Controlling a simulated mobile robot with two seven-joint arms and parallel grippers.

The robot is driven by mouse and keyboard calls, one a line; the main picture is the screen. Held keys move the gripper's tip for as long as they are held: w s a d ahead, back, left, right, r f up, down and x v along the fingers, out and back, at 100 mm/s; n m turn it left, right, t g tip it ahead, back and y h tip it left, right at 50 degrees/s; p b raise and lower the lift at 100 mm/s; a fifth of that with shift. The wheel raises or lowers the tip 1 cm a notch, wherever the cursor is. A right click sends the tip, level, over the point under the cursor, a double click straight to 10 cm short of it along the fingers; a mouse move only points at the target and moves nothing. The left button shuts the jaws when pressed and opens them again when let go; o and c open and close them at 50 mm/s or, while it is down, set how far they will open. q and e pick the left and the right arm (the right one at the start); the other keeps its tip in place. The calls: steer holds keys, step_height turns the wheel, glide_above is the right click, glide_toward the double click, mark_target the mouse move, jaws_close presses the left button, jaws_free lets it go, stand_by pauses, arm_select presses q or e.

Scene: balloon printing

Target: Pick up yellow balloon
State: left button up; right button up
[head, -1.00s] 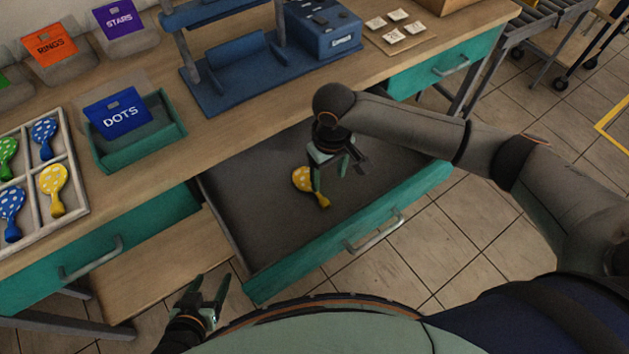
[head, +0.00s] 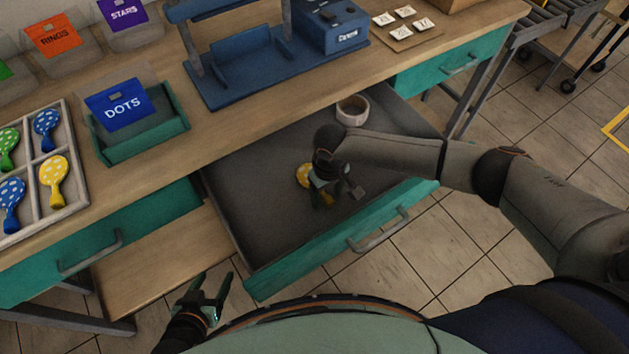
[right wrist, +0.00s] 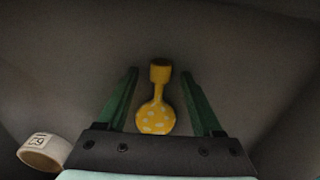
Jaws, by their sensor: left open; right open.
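A yellow balloon with white dots (head: 303,174) lies on the floor of the open drawer (head: 250,215), partly hidden behind my right gripper in the head view. In the right wrist view the balloon (right wrist: 156,112) lies between the two fingers, its round part towards the gripper and its neck pointing away. My right gripper (head: 335,198) is open and low over the balloon; the fingers (right wrist: 160,90) stand apart from it on both sides. My left gripper (head: 213,292) is open and empty, in front of the bench at the lower left.
A white tape-like ring (head: 352,110) stands at the drawer's back; it also shows in the right wrist view (right wrist: 42,152). The teal drawer front (head: 330,245) forms a raised edge. A divided tray (head: 72,150) on the bench holds several dotted balloons, one yellow (head: 53,180).

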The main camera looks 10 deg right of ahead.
steer(key=shift+c, duration=0.2)
jaws_close()
stand_by(0.3)
steer(key=shift+r, duration=0.1)
